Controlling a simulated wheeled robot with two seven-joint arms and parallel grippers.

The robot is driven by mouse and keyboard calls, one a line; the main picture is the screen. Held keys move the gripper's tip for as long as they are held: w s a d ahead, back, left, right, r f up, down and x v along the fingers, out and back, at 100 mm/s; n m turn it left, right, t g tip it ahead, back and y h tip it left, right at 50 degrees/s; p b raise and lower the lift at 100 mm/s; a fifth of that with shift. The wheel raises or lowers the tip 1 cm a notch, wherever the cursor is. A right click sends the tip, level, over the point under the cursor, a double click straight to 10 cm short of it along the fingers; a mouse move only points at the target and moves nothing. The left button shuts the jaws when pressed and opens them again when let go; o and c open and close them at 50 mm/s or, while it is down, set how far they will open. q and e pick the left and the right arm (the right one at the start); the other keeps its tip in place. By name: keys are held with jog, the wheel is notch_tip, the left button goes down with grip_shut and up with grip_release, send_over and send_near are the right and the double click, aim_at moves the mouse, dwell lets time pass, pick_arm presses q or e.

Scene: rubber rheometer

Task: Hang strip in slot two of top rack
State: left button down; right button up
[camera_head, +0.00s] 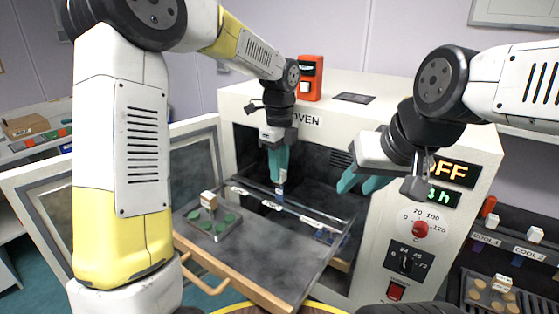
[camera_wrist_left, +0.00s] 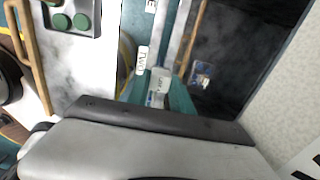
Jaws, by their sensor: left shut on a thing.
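My left gripper (camera_head: 277,172), with teal fingers, points down in front of the oven opening. It is shut on the small pale-and-blue top of a strip (camera_head: 280,189), at the top rack (camera_head: 303,217). The left wrist view shows the strip's pale tag (camera_wrist_left: 158,82) between the teal fingers, beside a white rack label (camera_wrist_left: 141,60) that seems to read TWO. I cannot tell whether the strip rests in the slot; its lower part is hidden. My right gripper (camera_head: 361,182) is at the right of the opening, its teal fingers apart and empty.
The oven (camera_head: 400,105) has its door (camera_head: 55,215) swung open to the left. A tray with green discs (camera_head: 214,226) sits on the pulled-out shelf (camera_head: 240,262). Cooling racks (camera_head: 510,245) stand at far right.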

aim_at(279, 183)
pick_arm(q)
jog(key=shift+f, duration=2.35)
jog(key=c, duration=1.1)
grip_release()
jog(key=shift+f, duration=0.1)
jog(key=shift+o, duration=0.2)
jog(key=shift+r, duration=3.05)
